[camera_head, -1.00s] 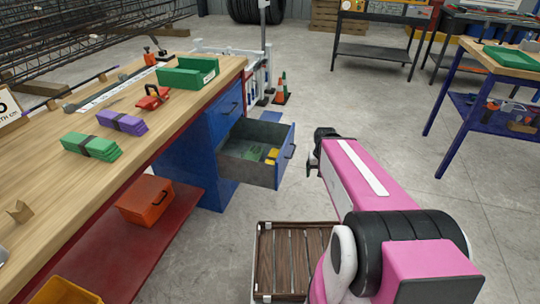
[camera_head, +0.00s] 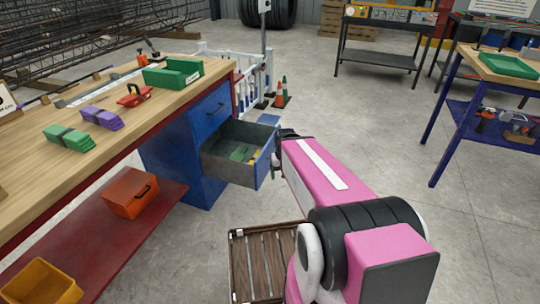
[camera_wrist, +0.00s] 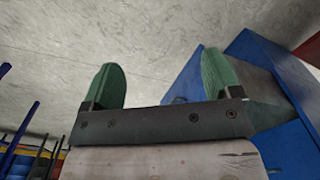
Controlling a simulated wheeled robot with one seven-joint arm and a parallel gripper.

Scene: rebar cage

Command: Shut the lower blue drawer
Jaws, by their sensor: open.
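The lower blue drawer (camera_head: 265,158) is pulled out of the blue cabinet under the workbench. Its grey inside shows, with green and yellow items in it. Its front has a dark handle and faces right. My gripper (camera_head: 288,133) is just right of the drawer front, partly hidden behind my pink arm. I cannot tell in the head view whether it touches the drawer. In the wrist view, my gripper (camera_wrist: 163,85) has its two green fingertips wide apart with nothing between them. Blue and grey parts of the drawer unit (camera_wrist: 265,60) are beside the right finger.
The upper drawer (camera_head: 213,108) above is shut. The wooden workbench (camera_head: 110,95) carries a green bin (camera_head: 172,74) and several small items. An orange box (camera_head: 131,193) sits on the red lower shelf. A wooden slatted crate (camera_head: 262,262) stands near my arm.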

